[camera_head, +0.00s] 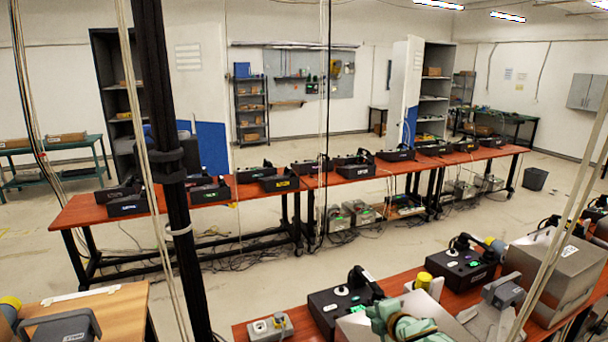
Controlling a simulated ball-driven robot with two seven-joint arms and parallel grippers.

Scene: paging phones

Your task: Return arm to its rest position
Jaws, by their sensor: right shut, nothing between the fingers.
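My right gripper (398,316) seems to be the pale teal shape at the bottom edge, right of the middle. It is shut and holds nothing. It appears in front of a grey metal box (352,329) on the near table, and I cannot tell whether they touch. The arm behind it is cut off by the picture's lower edge. My left gripper is not in view.
Black desk phones (341,304) and a large metal box (560,268) crowd the near red-brown table (403,282). A long table (237,194) with more phones stands beyond. A dark pole (172,190) and hanging cables cross the left side. Floor between the tables is open.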

